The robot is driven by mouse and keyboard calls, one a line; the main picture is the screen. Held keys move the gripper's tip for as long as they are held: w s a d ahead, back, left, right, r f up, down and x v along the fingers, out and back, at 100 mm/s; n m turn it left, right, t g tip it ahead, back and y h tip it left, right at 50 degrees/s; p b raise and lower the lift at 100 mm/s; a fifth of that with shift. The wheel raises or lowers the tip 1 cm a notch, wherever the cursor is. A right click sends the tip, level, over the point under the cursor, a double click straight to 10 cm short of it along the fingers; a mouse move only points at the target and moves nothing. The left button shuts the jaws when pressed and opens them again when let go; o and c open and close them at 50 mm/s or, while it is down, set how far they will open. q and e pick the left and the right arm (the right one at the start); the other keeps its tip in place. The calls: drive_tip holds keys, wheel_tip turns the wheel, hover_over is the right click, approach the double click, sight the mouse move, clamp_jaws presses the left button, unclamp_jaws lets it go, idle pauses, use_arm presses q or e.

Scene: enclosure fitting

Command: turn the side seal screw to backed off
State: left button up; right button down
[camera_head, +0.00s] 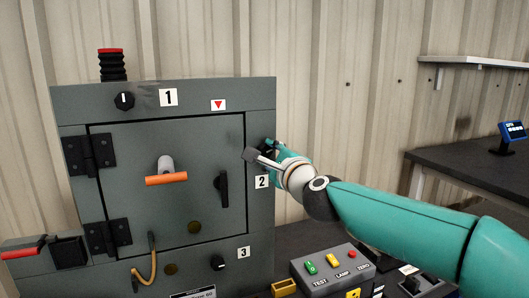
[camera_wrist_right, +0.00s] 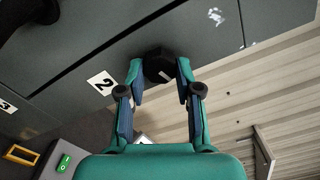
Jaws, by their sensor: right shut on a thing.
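The side seal screw shows as a black knob (camera_wrist_right: 159,66) on the side of the grey enclosure (camera_head: 95,105), near the label 2 (camera_head: 262,182). In the head view the knob is mostly hidden by my right gripper (camera_head: 270,148), which reaches the enclosure's right edge. In the right wrist view my right gripper (camera_wrist_right: 158,80) has its two fingers on either side of the knob, shut on it. A short pale mark shows on the knob's face. My left gripper is not in view.
The enclosure door has an orange handle (camera_head: 166,179) and a black latch (camera_head: 223,189). A grey box with test, lamp and zero buttons (camera_head: 332,268) stands at the front right. A dark bench (camera_head: 470,165) with a blue meter (camera_head: 513,131) is at the right.

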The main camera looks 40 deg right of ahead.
drive_tip(key=n+p, duration=0.1)
drive_tip(key=n, duration=0.3)
drive_tip(key=shift+a+r, duration=0.1)
drive_tip(key=n+p, duration=0.2)
drive_tip(key=n, duration=0.1)
drive_tip(key=shift+n, duration=0.3)
drive_tip(key=n+p, duration=0.1)
drive_tip(key=n, duration=0.2)
drive_tip(key=shift+a+n+p, duration=0.1)
drive_tip(key=shift+n+p, duration=0.65)
drive_tip(key=shift+n, duration=0.75)
drive_tip(key=shift+f, duration=0.2)
drive_tip(key=c, duration=0.8)
unclamp_jaws()
drive_tip(key=shift+w, duration=0.2)
drive_tip(key=shift+s+r, duration=0.1)
drive_tip(key=shift+r, duration=0.05)
